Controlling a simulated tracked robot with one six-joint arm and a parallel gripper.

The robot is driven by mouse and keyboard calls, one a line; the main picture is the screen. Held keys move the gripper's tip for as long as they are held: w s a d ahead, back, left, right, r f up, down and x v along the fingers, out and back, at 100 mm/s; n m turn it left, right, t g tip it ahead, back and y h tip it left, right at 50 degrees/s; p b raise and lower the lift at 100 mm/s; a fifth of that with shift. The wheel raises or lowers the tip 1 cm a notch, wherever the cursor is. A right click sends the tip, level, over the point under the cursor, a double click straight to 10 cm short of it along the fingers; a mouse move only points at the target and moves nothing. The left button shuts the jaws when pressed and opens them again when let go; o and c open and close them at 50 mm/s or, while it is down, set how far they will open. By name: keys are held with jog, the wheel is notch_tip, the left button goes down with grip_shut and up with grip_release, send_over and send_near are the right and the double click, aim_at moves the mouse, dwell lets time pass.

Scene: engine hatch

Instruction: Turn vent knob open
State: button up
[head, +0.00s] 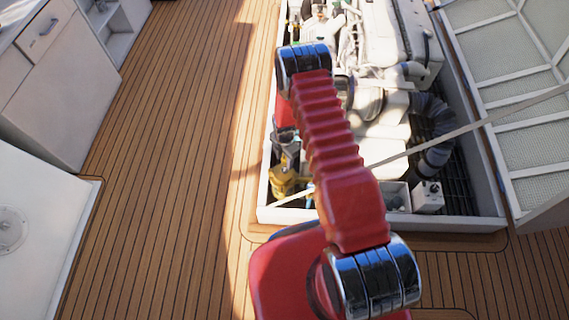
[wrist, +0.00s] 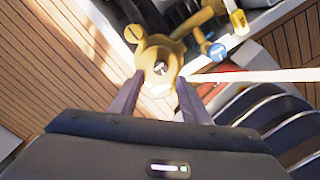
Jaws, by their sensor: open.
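In the wrist view my gripper (wrist: 160,92) is open, its two dark fingers apart. A brass fitting (wrist: 175,50) with a round top lies just beyond and between the fingertips. A small dark and pale mark shows on that top. The brass fitting also shows in the head view (head: 283,181), in the hatch's near left corner. A white box with a dark knob (head: 428,196) stands at the near right. No label shows which is the vent knob. My arm hides my gripper in the head view.
The open hatch has a pale rim (head: 385,222) around a white engine (head: 390,35). A raised mesh cover (head: 510,100) is at right. A pale strap (head: 465,133) crosses the hatch. Clear wooden deck (head: 190,130) lies to the left, beside white cabinets (head: 60,70).

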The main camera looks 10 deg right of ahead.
notch_tip(320, 180, up, 7)
dwell(0.4)
jog(key=shift+f, duration=0.15)
dwell(0.5)
jog(key=s+r+m+g, duration=0.2)
jog(key=s+r+m, duration=0.3)
jog(key=s+m, duration=0.4)
jog(key=s+r+m+t, duration=0.2)
jog(key=s+r+m, duration=0.3)
jog(key=r, duration=1.1)
jog(key=s+r+m+t, duration=0.3)
jog(key=s+r, duration=0.4)
jog(key=r, duration=1)
jog(key=s+r+m+t, duration=0.2)
jog(key=s+r+m, duration=0.4)
jog(key=r, duration=1.1)
jog(key=shift+a+r+m+t, duration=0.15)
jog(key=shift+r+m+t, duration=0.05)
jog(key=shift+m+t, duration=0.1)
